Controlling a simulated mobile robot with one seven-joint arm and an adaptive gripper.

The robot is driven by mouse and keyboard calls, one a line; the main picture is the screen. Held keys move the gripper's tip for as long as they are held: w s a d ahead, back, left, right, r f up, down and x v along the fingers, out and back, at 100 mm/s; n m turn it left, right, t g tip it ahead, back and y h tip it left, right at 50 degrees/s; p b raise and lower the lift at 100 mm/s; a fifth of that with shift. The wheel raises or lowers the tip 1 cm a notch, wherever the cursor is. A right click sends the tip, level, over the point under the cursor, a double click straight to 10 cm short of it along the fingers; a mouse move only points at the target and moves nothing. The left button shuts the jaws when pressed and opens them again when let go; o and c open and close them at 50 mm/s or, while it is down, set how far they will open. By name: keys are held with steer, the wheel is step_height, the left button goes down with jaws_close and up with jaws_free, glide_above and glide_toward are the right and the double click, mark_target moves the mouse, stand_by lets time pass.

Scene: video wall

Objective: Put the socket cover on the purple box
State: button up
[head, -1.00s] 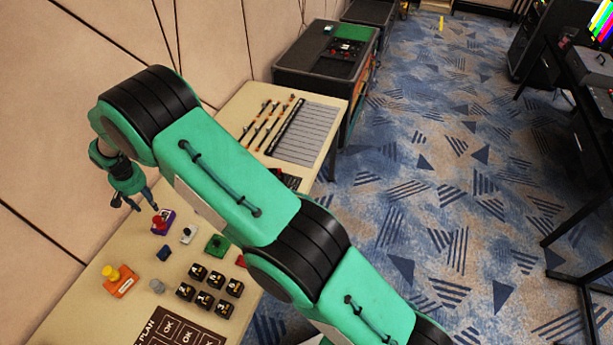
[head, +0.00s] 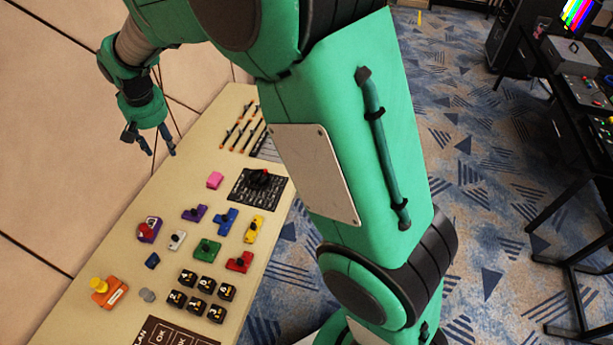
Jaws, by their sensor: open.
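A small purple box (head: 155,236) with a red piece (head: 144,230) at its top sits near the wall side of the beige table. I cannot tell for sure which item is the socket cover. A small white piece with a dark knob (head: 177,240) lies just right of the box, apart from it. A flatter purple piece with a knob (head: 194,213) lies farther right. My gripper (head: 161,154) is open, points down and appears empty. In the picture it is above the purple box, near the wall; its exact height is unclear.
Pink (head: 215,180), blue (head: 227,220), yellow (head: 254,229), green (head: 207,250) and red (head: 239,262) pieces lie on the table (head: 110,262). Several black numbered blocks, an orange box with a yellow knob (head: 108,291) and a black panel (head: 255,187) are there too. My arm hides the table's far right.

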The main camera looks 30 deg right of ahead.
steer(key=s+d+r+t, duration=0.1)
steer(key=s+d+r, duration=1.3)
steer(key=s+d, duration=0.3)
steer(key=s+d+t, duration=0.1)
steer(key=s+d, duration=0.3)
steer(key=s, duration=0.7)
steer(key=s+d+f+m, duration=0.1)
steer(key=s+d, duration=0.3)
steer(key=s, duration=0.8)
steer(key=shift+s+d+t+h, duration=0.3)
steer(key=shift+t, duration=0.1)
steer(key=shift+f, duration=0.1)
step_height(320, 180, down, 8)
steer(key=b, duration=0.8)
steer(key=shift+f+b, duration=0.25)
steer(key=shift+b, duration=0.1)
steer(key=shift+o, duration=0.5)
